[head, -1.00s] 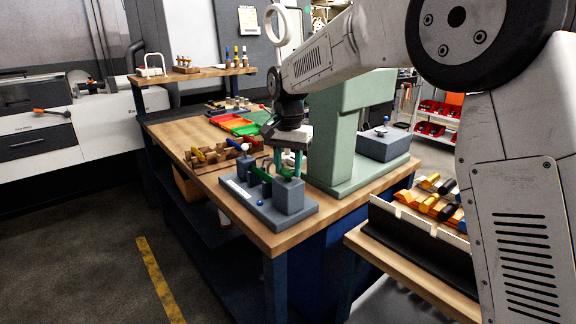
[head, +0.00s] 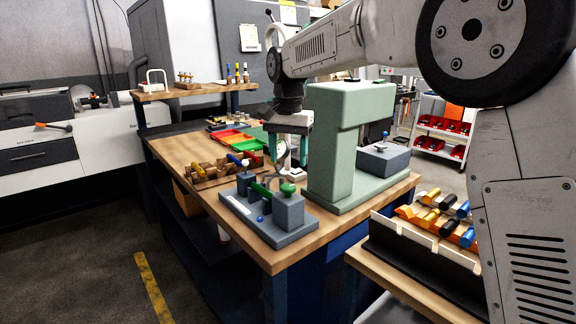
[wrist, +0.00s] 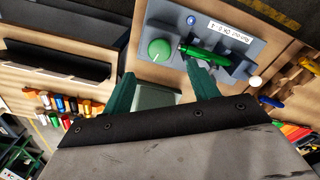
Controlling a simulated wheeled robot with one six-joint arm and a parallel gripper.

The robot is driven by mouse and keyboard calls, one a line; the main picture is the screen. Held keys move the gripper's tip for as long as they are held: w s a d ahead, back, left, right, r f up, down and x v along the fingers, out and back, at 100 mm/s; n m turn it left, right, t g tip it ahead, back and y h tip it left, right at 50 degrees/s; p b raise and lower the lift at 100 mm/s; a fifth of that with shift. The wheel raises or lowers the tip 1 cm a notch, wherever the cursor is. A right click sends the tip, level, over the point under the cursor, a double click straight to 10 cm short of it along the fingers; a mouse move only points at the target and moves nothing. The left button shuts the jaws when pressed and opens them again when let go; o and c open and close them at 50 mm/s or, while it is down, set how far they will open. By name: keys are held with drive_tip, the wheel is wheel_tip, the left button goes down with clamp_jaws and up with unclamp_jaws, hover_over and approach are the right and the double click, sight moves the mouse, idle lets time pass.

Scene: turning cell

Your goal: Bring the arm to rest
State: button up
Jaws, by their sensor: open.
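My gripper (head: 288,150) hangs at the end of my arm above the wooden bench, behind the grey fixture and left of the pale green press. Its two green fingers are apart with nothing between them. In the wrist view the open fingers (wrist: 165,90) point toward the grey fixture (wrist: 228,48). The fixture (head: 262,222) carries a green bar (head: 262,190) and a round green knob (head: 288,188), both clear of the fingers in the head view.
The green press (head: 334,140) stands close to the right of my gripper. A wooden rack of coloured-handled tools (head: 212,172) and red and green trays (head: 232,140) are on the bench. A holder with orange and yellow pieces (head: 430,225) stands front right. Floor at left is clear.

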idle(0.4)
drive_tip(key=s+f+n, duration=0.1)
drive_tip(key=s+d+f+n, duration=0.1)
drive_tip(key=f, duration=0.1)
drive_tip(key=shift+s+g, duration=0.15)
drive_tip(key=shift+g, duration=0.15)
drive_tip(key=s+d+f+n, duration=0.1)
drive_tip(key=s+d, duration=0.5)
drive_tip(key=s, duration=0.6)
drive_tip(key=s+d+f+n+t, duration=0.1)
drive_tip(key=s+d, duration=0.5)
drive_tip(key=s, duration=0.7)
drive_tip(key=s+d+f+n+t, duration=0.1)
drive_tip(key=s+d, duration=0.6)
drive_tip(key=s, duration=0.6)
